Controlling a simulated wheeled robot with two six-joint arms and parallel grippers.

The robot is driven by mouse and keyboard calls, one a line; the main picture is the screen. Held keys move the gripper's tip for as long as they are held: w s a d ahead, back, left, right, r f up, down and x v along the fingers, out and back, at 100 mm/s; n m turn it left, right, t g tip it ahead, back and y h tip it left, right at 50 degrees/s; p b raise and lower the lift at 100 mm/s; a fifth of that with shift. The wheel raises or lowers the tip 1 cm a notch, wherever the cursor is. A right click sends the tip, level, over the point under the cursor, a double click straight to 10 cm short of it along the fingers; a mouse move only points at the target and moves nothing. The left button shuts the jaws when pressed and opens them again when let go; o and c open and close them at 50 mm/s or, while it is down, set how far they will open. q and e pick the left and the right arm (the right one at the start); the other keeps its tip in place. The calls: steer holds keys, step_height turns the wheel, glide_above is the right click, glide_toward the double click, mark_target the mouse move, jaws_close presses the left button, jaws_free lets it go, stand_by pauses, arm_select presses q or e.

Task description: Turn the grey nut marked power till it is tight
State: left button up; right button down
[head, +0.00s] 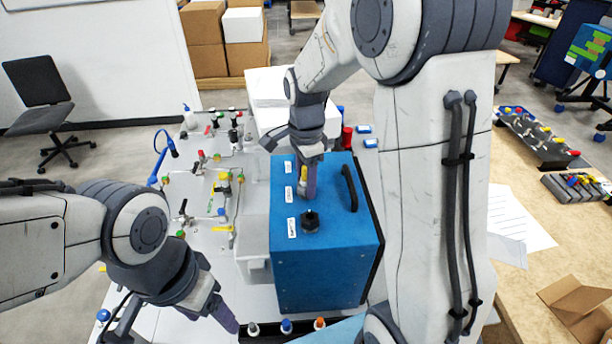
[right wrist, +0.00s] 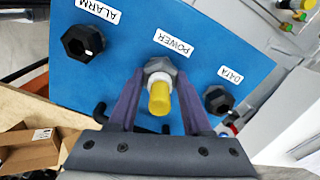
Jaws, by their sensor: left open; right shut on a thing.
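The grey power nut (right wrist: 160,70) sits on the top of the blue box (head: 325,262), below the POWER label (right wrist: 173,44). A yellow cable end or plug (right wrist: 160,98) stands out of its middle. My right gripper (right wrist: 158,95) is shut on the grey nut, one purple finger on each side. In the head view my right gripper (head: 308,188) comes down onto the box top and hides most of the nut. My left gripper (head: 222,315) is open and empty, low at the left, apart from the box.
Black nuts sit by the ALARM label (right wrist: 95,10) and the DATA label (right wrist: 230,75), one on each side. The box has a black handle (head: 350,188). A white panel (head: 205,250) with several small valves and fittings lies left of the box.

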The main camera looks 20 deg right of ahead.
steer(key=m+p, duration=0.1)
steer(key=m, duration=0.5)
steer(key=shift+r, duration=0.15)
steer(key=m, duration=0.4)
steer(key=shift+p, duration=0.4)
steer(key=c, duration=0.5)
jaws_free()
